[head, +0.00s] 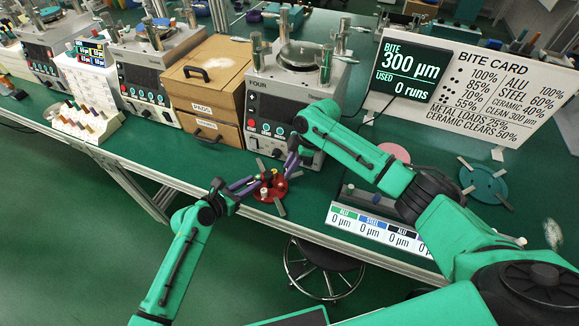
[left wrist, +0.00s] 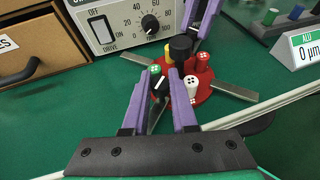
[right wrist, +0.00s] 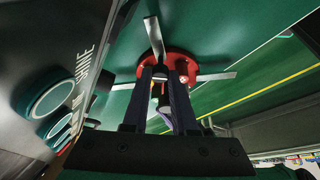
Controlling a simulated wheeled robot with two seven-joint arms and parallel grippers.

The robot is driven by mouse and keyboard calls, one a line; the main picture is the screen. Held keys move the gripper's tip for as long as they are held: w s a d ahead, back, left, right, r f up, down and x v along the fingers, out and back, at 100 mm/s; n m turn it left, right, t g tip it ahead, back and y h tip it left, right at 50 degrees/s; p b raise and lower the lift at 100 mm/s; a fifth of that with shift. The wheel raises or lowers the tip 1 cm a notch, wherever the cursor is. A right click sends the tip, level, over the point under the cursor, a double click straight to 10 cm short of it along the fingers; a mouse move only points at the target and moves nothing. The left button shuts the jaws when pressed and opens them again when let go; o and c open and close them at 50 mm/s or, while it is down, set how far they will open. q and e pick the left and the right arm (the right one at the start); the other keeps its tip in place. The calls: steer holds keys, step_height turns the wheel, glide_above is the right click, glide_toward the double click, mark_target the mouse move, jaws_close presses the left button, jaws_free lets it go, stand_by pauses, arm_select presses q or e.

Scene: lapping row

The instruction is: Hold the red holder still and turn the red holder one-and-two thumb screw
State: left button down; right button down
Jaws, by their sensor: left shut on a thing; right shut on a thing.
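The red holder (head: 274,194) is a round red disc with flat grey arms, lying on the green bench. In the left wrist view, the red holder (left wrist: 222,88) carries green, yellow, red and white pegs with dots. My left gripper (head: 256,184) is shut on a small black thumb screw (left wrist: 160,86) with a white line, between the green peg (left wrist: 154,69) and the white peg (left wrist: 191,88). My right gripper (head: 284,172) comes from behind and is shut on the taller black centre post (left wrist: 180,48). In the right wrist view its fingers largely hide that grip.
A grey machine with a dial (left wrist: 128,22) stands close behind the holder, and a wooden drawer box (head: 208,85) is left of it. A tray with ALU and STEEL labels (head: 375,226) is to the right. The bench's front edge is close to the holder.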

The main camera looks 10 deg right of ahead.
steer(key=shift+d+n, duration=0.1)
steer(key=shift+n, duration=0.2)
steer(key=c, duration=0.7)
jaws_free()
steer(key=shift+r, duration=0.1)
steer(key=v, duration=1.1)
steer(key=shift+w+d+r, duration=0.1)
steer(key=shift+d+r, duration=0.1)
steer(key=shift+r, duration=0.15)
